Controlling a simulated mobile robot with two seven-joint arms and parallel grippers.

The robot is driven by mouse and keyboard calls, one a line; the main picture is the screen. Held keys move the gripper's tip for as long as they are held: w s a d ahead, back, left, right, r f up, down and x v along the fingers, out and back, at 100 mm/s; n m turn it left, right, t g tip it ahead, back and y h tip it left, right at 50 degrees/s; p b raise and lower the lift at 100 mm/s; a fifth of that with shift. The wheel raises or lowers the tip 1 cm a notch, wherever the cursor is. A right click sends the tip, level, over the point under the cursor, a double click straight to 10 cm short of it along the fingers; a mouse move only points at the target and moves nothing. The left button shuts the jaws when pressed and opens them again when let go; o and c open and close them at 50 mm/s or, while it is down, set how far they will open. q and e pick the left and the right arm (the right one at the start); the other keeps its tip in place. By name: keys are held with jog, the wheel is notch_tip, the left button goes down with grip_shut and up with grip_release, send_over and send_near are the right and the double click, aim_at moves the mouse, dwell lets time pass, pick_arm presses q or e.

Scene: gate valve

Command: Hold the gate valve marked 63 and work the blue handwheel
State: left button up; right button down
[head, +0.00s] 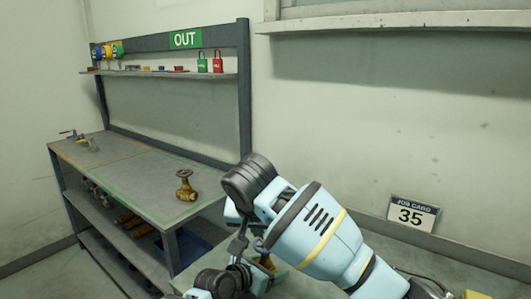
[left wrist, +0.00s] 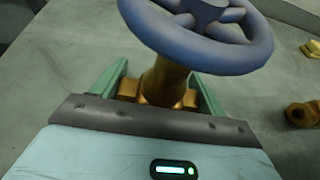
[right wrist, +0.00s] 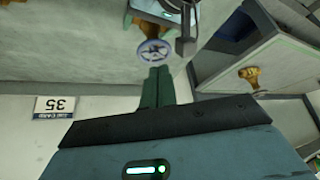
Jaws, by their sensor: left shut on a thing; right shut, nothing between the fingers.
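The gate valve has a brass body (left wrist: 165,80) and a blue handwheel (left wrist: 205,22). In the left wrist view my left gripper (left wrist: 160,88) has its green fingers on both sides of the body, below the wheel, shut on it. In the right wrist view the blue handwheel (right wrist: 152,52) lies just beyond the tips of my right gripper (right wrist: 157,78). Its green fingers are together and empty; I cannot tell whether they touch the wheel. In the head view my right arm mostly hides the valve, with some brass (head: 267,262) showing. No 63 marking is readable.
A grey bench (head: 140,180) stands at the left, with a brass valve (head: 185,187) near its right end. A job card (head: 411,214) reads 35. Brass fittings (left wrist: 303,113) lie right of the held valve.

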aim_at(265, 244)
jog(key=d, duration=0.2)
jog(key=shift+s+d, duration=0.2)
jog(key=shift+d, duration=0.15)
jog(key=shift+f, duration=0.1)
notch_tip(265, 244, down, 7)
dwell(0.5)
jog(key=shift+w+a, duration=0.1)
jog(key=shift+w, duration=0.2)
dwell(0.7)
